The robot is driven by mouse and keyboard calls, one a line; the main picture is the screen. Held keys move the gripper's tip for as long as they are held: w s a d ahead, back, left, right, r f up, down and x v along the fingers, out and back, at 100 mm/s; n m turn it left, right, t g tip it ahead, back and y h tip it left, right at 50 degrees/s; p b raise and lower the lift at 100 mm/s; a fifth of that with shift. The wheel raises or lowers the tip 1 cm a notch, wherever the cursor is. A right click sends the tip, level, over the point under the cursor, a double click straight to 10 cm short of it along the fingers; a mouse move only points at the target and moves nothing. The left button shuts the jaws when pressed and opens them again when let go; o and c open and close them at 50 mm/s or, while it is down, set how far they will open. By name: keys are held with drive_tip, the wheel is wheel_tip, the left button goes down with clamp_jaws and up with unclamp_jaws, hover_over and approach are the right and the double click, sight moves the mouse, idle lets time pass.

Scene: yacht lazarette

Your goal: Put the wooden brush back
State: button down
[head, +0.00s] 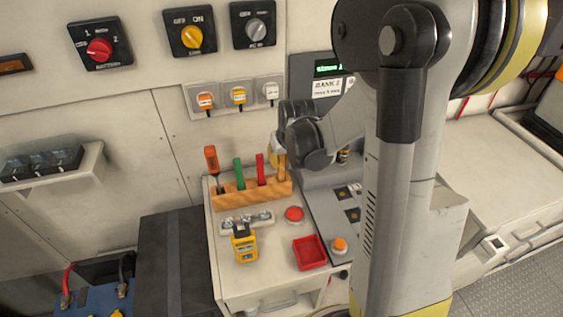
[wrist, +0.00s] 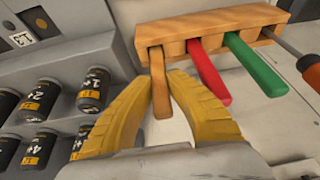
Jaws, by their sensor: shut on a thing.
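The wooden brush (wrist: 160,98) has a plain tan handle and stands in the end slot of the wooden rack (wrist: 215,27). In the head view its handle (head: 282,174) shows at the right end of the rack (head: 240,197), just under my gripper (head: 279,158). In the wrist view the yellow fingers of my gripper (wrist: 161,80) close on the handle from both sides. The brush's other end is hidden by the rack. My arm covers part of the area right of the rack in the head view.
A red-handled tool (wrist: 208,70), a green-handled tool (wrist: 255,63) and an orange screwdriver (head: 211,158) fill the neighbouring slots. A yellow meter (head: 244,247), a red tray (head: 309,252) and buttons sit in front. Several labelled batteries (wrist: 40,97) stand in a holder beside the gripper.

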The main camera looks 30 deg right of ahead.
drive_tip(key=c, duration=1.4)
unclamp_jaws()
drive_tip(key=shift+f, duration=0.1)
drive_tip(key=p+v, duration=0.4)
drive_tip(key=v, duration=0.8)
drive_tip(key=shift+s+a+r+n+t+y, duration=0.15)
drive_tip(key=shift+s+a+r+n+t, duration=0.35)
drive_tip(key=shift+s+a+r, duration=1.25)
drive_tip(key=shift+s+a+r+n+t+y, duration=0.2)
drive_tip(key=shift+s+a+r+n+t, duration=0.35)
drive_tip(key=shift+s+a, duration=2.35)
drive_tip(key=shift+s+a+r+n+t+y, duration=0.15)
drive_tip(key=shift+s+a+r+n+t, duration=0.3)
drive_tip(key=shift+s+a+r, duration=1.35)
drive_tip(key=shift+s+a+f, duration=0.15)
drive_tip(key=shift+a+f, duration=0.35)
drive_tip(key=shift+a, duration=0.3)
